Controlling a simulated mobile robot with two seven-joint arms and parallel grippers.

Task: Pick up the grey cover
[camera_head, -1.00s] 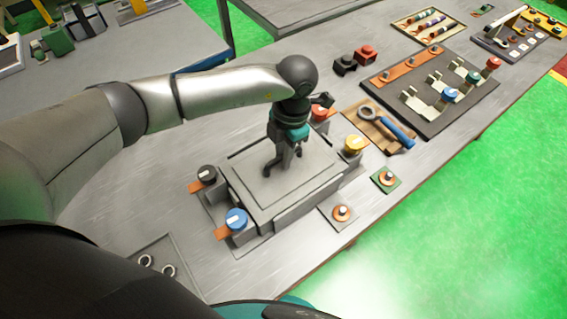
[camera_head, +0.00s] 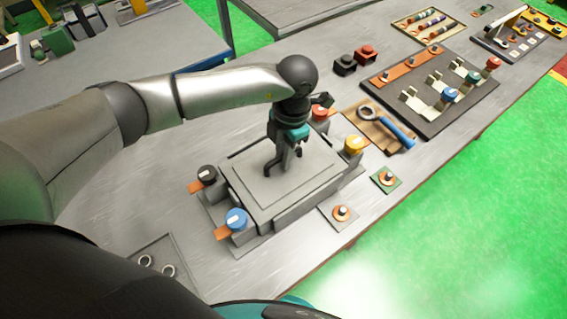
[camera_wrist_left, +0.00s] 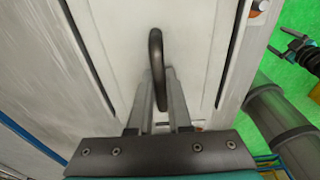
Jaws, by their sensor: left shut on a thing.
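The grey cover (camera_head: 255,187) is a flat rectangular plate over the grey box-shaped housing (camera_head: 300,210) in the middle of the bench. Its pale top also fills the middle of the left wrist view (camera_wrist_left: 120,50). A dark loop handle (camera_wrist_left: 156,55) stands on its top. My left gripper (camera_head: 282,168) is above the cover's middle with its fingers closed on this handle; they also show in the left wrist view (camera_wrist_left: 160,98). The fingers hide part of the handle.
Black (camera_head: 207,175), blue (camera_head: 236,218), yellow (camera_head: 354,145) and red (camera_head: 320,112) capped terminals stand close around the housing. A blue-handled tool (camera_head: 398,134) lies on a wooden tray to the right.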

